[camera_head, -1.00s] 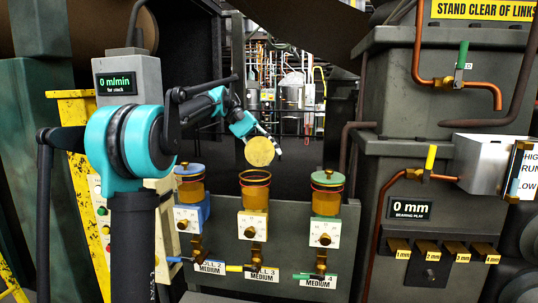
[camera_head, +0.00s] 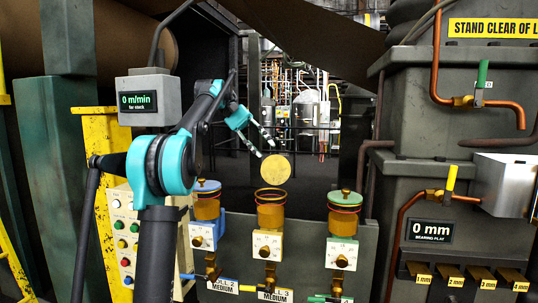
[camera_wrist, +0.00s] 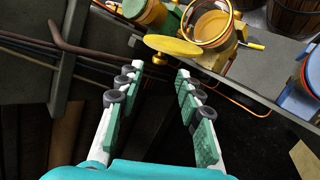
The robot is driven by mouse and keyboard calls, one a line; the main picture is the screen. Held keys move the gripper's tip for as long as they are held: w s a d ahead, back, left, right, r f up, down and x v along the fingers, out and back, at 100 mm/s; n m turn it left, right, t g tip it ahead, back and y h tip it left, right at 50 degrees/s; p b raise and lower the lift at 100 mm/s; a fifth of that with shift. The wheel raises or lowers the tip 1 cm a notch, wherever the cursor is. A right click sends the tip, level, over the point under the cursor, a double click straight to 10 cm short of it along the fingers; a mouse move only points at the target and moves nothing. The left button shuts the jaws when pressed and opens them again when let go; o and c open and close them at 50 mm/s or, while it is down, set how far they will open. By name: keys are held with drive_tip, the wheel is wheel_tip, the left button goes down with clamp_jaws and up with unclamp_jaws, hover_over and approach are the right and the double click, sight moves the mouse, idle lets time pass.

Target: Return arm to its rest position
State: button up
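My gripper (camera_head: 266,148) is near the middle of the head view at the end of my raised teal and black arm. In the wrist view (camera_wrist: 160,72) its two padded fingers stand wide apart with nothing between them. A round yellow lid (camera_head: 275,168) stands tilted up above the open middle oil cup (camera_head: 270,212), just below and right of the fingertips. In the wrist view the lid (camera_wrist: 173,45) lies just beyond the fingertips, and I cannot tell how wide the gap is.
The blue-topped cup (camera_head: 207,202) and green-topped cup (camera_head: 344,214) flank the open one. A grey readout box (camera_head: 150,98) and yellow frame (camera_head: 90,150) stand at left. Copper pipes (camera_head: 437,80) and a grey housing (camera_head: 400,110) are at right. A dark passage lies behind.

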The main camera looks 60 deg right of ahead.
drive_tip(key=shift+w+r, duration=0.1)
idle(0.6)
drive_tip(key=w+a+f+n+t+h, duration=0.2)
drive_tip(key=w+a+f+n+t, duration=0.1)
drive_tip(key=w+a+f, duration=0.8)
drive_tip(key=w+a+f+n+t+h, duration=0.35)
drive_tip(key=w+a+f, duration=0.35)
drive_tip(key=w, duration=0.8)
drive_tip(key=w+a+f+n+t+y, duration=0.1)
drive_tip(key=w+a+f+n+t, duration=0.4)
drive_tip(key=a+f, duration=0.6)
drive_tip(key=s+a+f+n+t+y, duration=0.15)
drive_tip(key=a+f, duration=0.25)
drive_tip(key=a, duration=0.6)
drive_tip(key=s+a+f+t+y, duration=0.2)
drive_tip(key=a+f, duration=0.3)
drive_tip(key=a, duration=0.5)
drive_tip(key=s+a+f+n+t+y, duration=0.15)
drive_tip(key=a+f, duration=0.25)
drive_tip(key=a, duration=0.6)
drive_tip(key=s+f+g, duration=0.1)
drive_tip(key=s+f, duration=0.2)
drive_tip(key=s, duration=0.3)
drive_tip(key=s+f+m+g, duration=0.1)
drive_tip(key=s+f+g, duration=0.1)
drive_tip(key=s+f, duration=0.2)
drive_tip(key=shift+s+d, duration=0.4)
drive_tip(key=shift+s, duration=0.55)
